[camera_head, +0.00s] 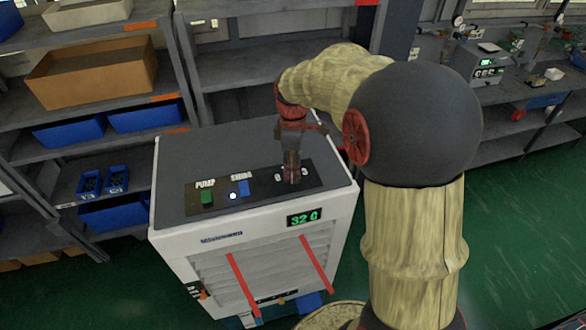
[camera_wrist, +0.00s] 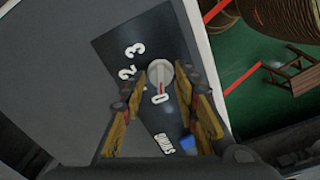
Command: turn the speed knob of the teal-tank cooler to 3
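The white cooler (camera_head: 170,240) stands before me with a grey top and a black control panel (camera_head: 225,208). My gripper (camera_head: 291,178) points down over the panel's right end and hides the knob in the head view. In the wrist view my gripper (camera_wrist: 161,80) has its fingers apart on either side of the knob, with small gaps visible.
Left of the knob are a green pump switch (camera_head: 207,198) and a blue swing switch (camera_head: 243,188) beside a lit white light. A green display (camera_head: 303,217) is on the front. Shelves with boxes (camera_head: 92,75) stand behind; the green floor (camera_head: 520,220) is clear at right.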

